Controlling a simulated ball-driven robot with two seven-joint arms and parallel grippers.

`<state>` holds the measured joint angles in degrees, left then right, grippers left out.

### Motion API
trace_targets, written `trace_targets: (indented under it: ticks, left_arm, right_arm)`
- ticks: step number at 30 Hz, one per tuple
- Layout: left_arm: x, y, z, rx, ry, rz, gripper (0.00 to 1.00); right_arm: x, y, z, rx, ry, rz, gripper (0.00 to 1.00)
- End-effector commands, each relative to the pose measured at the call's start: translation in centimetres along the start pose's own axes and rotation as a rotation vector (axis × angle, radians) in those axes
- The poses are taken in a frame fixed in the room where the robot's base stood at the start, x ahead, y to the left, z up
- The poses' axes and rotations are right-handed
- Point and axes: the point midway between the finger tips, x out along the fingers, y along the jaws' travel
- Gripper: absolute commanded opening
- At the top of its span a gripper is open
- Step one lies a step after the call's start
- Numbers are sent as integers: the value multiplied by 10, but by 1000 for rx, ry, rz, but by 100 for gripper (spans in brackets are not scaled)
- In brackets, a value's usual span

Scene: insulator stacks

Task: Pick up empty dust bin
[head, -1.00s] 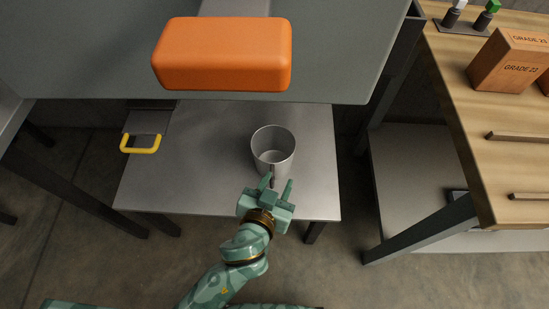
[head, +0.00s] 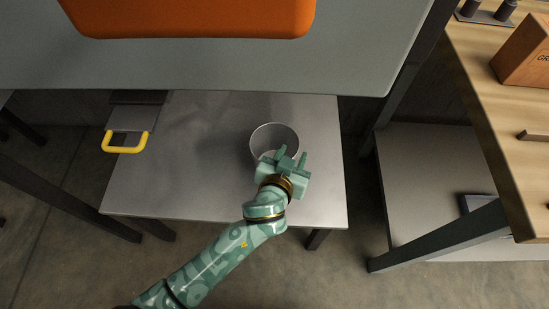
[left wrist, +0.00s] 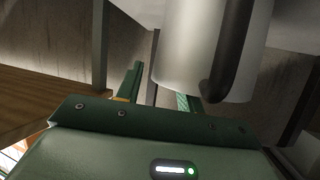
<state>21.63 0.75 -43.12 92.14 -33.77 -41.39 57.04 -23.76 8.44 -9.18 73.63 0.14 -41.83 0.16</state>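The dust bin (head: 262,142), a grey metal cylinder, stands upright on a low grey metal table. Its open top faces up and the visible inside looks empty. In the left wrist view the bin (left wrist: 182,50) is close, with a dark curved handle (left wrist: 232,45) down its side. My left gripper (head: 292,156) is open at the bin's near right side, its fingers overlapping the rim in the head view. In the left wrist view the bin hides part of one finger; contact cannot be told. My right gripper is not in view.
The low table (head: 190,150) has free room left of the bin. A yellow handle (head: 126,142) is at its left edge. A higher grey surface with an orange block (head: 190,15) overhangs the back. A wooden bench (head: 490,70) with a box stands right.

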Motion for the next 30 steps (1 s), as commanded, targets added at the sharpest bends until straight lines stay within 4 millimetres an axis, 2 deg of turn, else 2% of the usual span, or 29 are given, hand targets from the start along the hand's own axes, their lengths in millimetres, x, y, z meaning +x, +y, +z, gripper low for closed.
trace_targets:
  ticks: [5,9,30]
  left_arm:
    - [0,0,-1,0,1,0,38]
    - [0,0,0,-1,0,1,0]
    - [0,0,3,1,-6,0,0]
  right_arm:
    - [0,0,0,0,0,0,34]
    - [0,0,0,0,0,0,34]
    - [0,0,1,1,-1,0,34]
